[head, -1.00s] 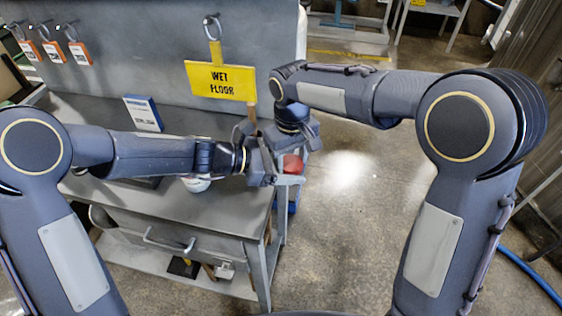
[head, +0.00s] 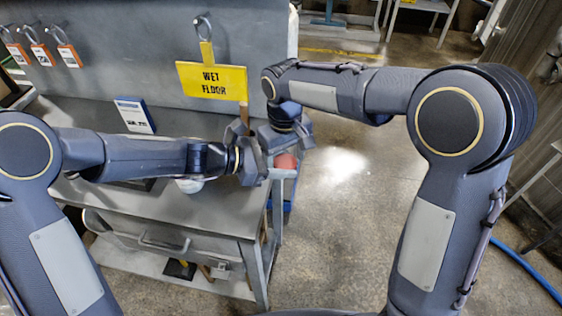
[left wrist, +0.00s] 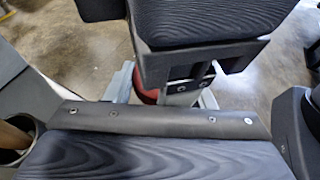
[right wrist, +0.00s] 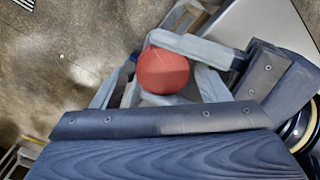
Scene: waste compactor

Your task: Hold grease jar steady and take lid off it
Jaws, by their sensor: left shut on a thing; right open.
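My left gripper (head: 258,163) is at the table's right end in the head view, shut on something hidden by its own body. I cannot make out the grease jar or its lid clearly in any view. My right gripper (head: 298,133) is open, pointing down just beyond and to the right of the left one. The left wrist view shows the right gripper (left wrist: 200,72) close in front. The right wrist view shows part of the left gripper (right wrist: 262,82) at the right. Whether the two grippers touch cannot be told.
A red rounded thing (head: 286,161) shows below the grippers, amid grey bars (right wrist: 205,50) in the right wrist view. A yellow sign (head: 211,80) hangs behind. A white round thing (head: 189,185) lies under my left arm. Open floor (head: 345,220) lies to the right.

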